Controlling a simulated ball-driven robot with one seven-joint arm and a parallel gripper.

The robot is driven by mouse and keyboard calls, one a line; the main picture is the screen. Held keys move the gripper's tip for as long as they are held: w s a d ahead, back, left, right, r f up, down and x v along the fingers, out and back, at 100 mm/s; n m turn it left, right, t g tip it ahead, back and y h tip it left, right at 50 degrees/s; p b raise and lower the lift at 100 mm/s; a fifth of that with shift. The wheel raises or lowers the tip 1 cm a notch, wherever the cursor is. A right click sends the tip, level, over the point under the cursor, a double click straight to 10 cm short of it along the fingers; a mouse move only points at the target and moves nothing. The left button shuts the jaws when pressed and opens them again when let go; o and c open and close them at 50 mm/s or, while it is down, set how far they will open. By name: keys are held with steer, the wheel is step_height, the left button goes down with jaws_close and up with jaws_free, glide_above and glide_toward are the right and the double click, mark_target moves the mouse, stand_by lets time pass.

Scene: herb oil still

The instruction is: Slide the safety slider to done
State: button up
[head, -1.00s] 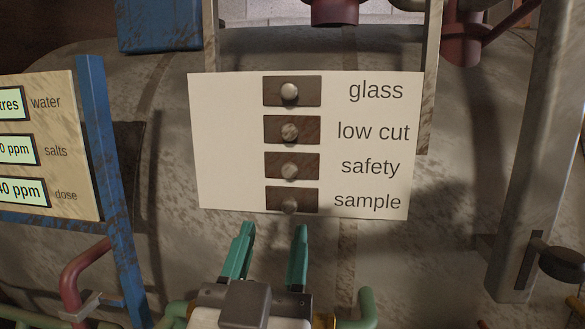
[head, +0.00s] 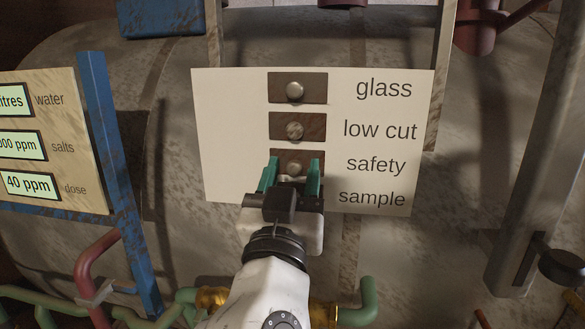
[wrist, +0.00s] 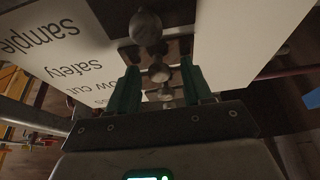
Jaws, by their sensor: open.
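The safety slider is a dark plate with a round grey knob (head: 295,168), third from the top on the cream panel (head: 228,140), beside the word "safety". My gripper (head: 292,172) is open, its green fingers pointing up, one on each side of this knob in the head view. In the wrist view, upside down, a knob (wrist: 158,72) that looks like the safety one shows between the fingertips (wrist: 159,72). I cannot tell whether the fingers touch it. No "done" mark is legible.
The glass knob (head: 295,91) and low cut knob (head: 294,130) sit above. The sample slider is hidden behind my gripper in the head view; its knob (wrist: 146,27) looms close in the wrist view. A readout board (head: 50,140) with a blue post stands left.

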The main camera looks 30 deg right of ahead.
jaws_close()
stand_by(0.5)
